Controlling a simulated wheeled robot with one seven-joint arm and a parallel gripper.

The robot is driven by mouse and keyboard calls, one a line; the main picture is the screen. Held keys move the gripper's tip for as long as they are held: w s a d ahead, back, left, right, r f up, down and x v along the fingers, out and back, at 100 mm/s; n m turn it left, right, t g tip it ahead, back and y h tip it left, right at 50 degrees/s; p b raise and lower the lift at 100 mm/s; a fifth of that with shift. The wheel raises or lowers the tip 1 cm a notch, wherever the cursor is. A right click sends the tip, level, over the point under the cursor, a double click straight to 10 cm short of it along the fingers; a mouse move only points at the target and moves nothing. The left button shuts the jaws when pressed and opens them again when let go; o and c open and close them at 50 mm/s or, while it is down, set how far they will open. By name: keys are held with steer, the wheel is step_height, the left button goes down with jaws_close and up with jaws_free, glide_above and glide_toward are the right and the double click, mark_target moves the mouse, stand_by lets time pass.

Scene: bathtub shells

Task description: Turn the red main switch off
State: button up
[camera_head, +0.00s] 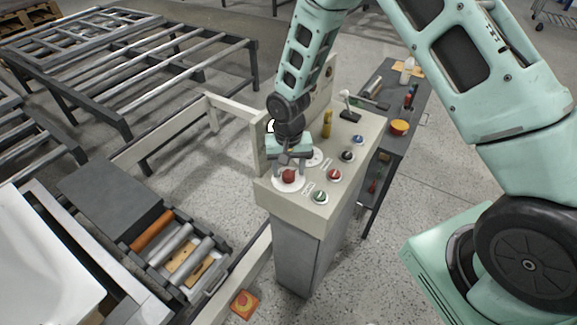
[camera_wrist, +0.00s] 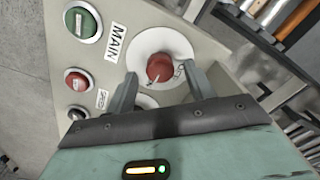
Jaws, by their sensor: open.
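The red main switch (camera_head: 289,176) is a round red knob on a white disc at the near left corner of the control panel's top. In the wrist view the red knob (camera_wrist: 160,68) sits on its white disc beside a "MAIN" label (camera_wrist: 115,42), with small markings on the disc. My gripper (camera_head: 290,165) is just above the knob, pointing down. In the wrist view my gripper's fingers (camera_wrist: 158,85) are open, one on each side of the knob's near edge. I see a gap between the fingers and the knob, and cannot tell whether either touches it.
The beige control panel (camera_head: 300,200) also carries a green button (camera_head: 320,197), a red button (camera_head: 334,175), a black knob (camera_head: 348,156), a blue button (camera_head: 358,139) and a yellow lever (camera_head: 327,123). A grey tool table (camera_head: 395,100) stands behind.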

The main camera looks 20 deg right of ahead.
steer(key=shift+f, duration=0.5)
steer(key=c, duration=1)
